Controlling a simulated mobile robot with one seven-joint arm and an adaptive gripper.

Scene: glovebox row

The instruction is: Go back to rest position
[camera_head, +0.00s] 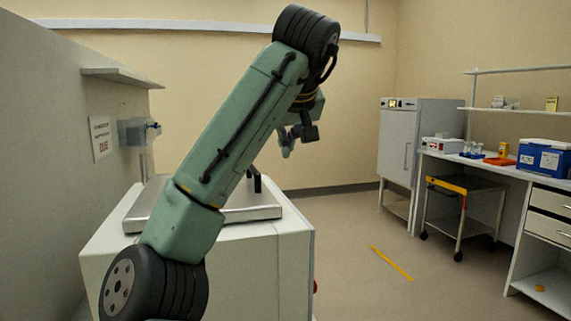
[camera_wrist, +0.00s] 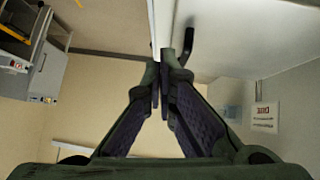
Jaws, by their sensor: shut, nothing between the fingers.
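My arm rises across the head view and bends over at the top, with its wrist hanging down. My gripper (camera_head: 287,146) hangs above the area behind the white cabinet with the steel top (camera_head: 150,203), partly hidden by the wrist. In the wrist view my gripper (camera_wrist: 165,82) has its two dark-padded fingers together at the tips, with nothing seen between them. A dark handle (camera_head: 254,181) stands up from the steel top, partly hidden by my arm. A dark bent bar (camera_wrist: 189,42) shows just beyond the fingertips in the wrist view.
A grey wall with a shelf (camera_head: 115,76) and a sign (camera_head: 100,137) stands at left. At right are a grey cabinet (camera_head: 397,150), a cart (camera_head: 465,184) and a bench with a blue box (camera_head: 543,159). The floor between is clear, with a yellow strip (camera_head: 391,262).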

